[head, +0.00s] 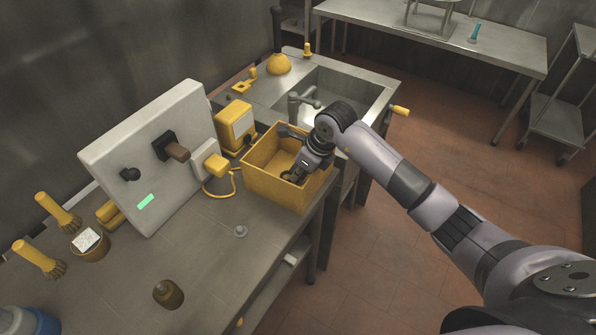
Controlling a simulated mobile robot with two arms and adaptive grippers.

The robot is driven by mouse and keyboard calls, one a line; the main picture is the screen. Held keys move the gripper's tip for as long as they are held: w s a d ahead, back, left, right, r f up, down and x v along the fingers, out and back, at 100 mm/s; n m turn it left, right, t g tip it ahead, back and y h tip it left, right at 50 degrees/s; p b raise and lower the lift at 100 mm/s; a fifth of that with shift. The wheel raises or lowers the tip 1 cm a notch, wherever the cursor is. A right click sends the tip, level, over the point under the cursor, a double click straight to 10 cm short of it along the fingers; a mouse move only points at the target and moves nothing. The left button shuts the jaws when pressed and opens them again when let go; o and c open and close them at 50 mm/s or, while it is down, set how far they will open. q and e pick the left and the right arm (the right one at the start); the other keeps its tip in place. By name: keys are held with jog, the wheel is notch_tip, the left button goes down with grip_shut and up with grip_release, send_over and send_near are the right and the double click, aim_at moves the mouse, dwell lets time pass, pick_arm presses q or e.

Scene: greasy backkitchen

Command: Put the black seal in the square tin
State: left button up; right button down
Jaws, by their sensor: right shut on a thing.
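The square tin (270,188) is a yellow open-topped box on the steel counter, in front of the sink. My right gripper (292,175) reaches down into it from the right, with its fingertips below the rim. It is shut on a small dark thing at its tips, which looks like the black seal. The fingers hide much of the seal, and I cannot tell whether it touches the tin's floor. The visible part of the tin's floor is bare. My left gripper is not in view.
A pale upright panel (150,150) with dark fittings stands left of the tin. A yellow device (234,127) stands close behind the tin. The sink (335,90) lies behind.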

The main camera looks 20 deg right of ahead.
jog(key=c, duration=1.8)
grip_release()
jog(key=shift+o, duration=0.2)
jog(key=shift+r, duration=0.1)
jog(key=shift+d+r, duration=0.1)
jog(key=shift+r, duration=0.25)
jog(key=b+v, duration=0.1)
jog(key=v, duration=1)
jog(key=shift+r, duration=0.1)
